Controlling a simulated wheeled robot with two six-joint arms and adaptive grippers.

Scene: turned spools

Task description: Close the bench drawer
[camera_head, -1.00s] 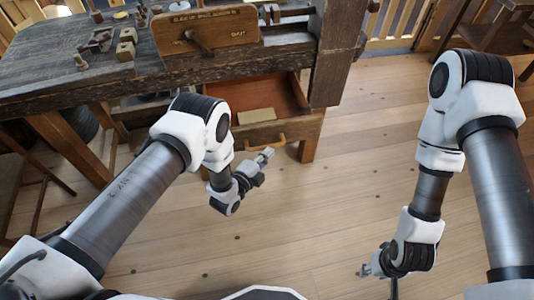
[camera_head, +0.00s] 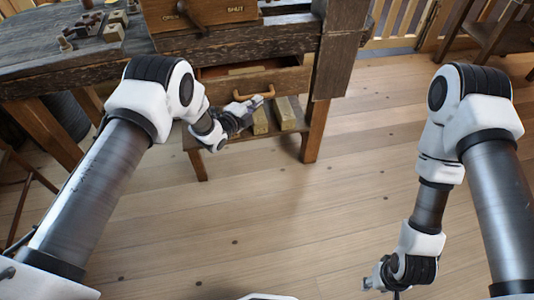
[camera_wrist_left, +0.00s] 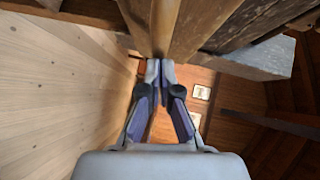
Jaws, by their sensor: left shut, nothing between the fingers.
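The bench drawer (camera_head: 285,84) is under the bench top, slightly open. A narrow strip of its inside shows above the wooden front, with part of a pale block (camera_head: 243,71) in it. A light wooden handle (camera_head: 240,96) is on the front. My left gripper (camera_head: 258,101) is shut and empty, at the drawer front close to the handle; I cannot tell whether it touches. In the left wrist view its closed fingertips (camera_wrist_left: 160,68) are against or just before brown wood. My right gripper (camera_head: 368,284) hangs low over the floor, away from the bench; its fingers are too small to read.
The bench top (camera_head: 75,45) holds small blocks and spools at the left. A wooden board with lettering (camera_head: 215,12) stands above the drawer. A lower shelf (camera_head: 240,134) carries pale blocks (camera_head: 285,114). A thick bench post (camera_head: 340,50) is right of the drawer. The floor in front is clear.

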